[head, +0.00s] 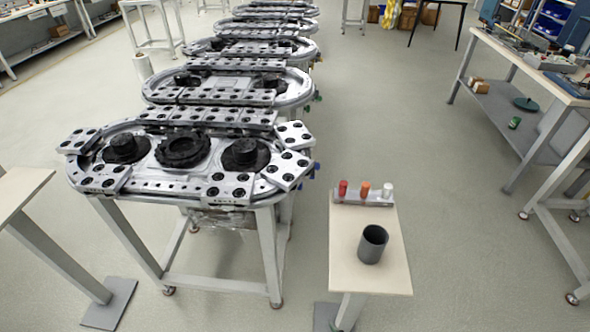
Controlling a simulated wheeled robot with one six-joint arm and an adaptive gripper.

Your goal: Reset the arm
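The task names no object but my arm. Neither my arm nor my gripper shows in the head view. The ring track (190,187) stands on a grey metal frame left of centre, with black round parts and silver blocks with black holes on it. A small beige table (345,260) stands to its right. A dark grey cup (373,244) stands upright on that table. Behind the cup, a grey holder (352,198) carries a red piece (343,188), an orange piece (364,190) and a white piece (388,190).
More track units (228,84) run back in a row. Another beige table (18,190) is at the left edge. A workbench (535,62) with tools stands at the right. Open grey floor (410,120) lies between the track row and the workbench.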

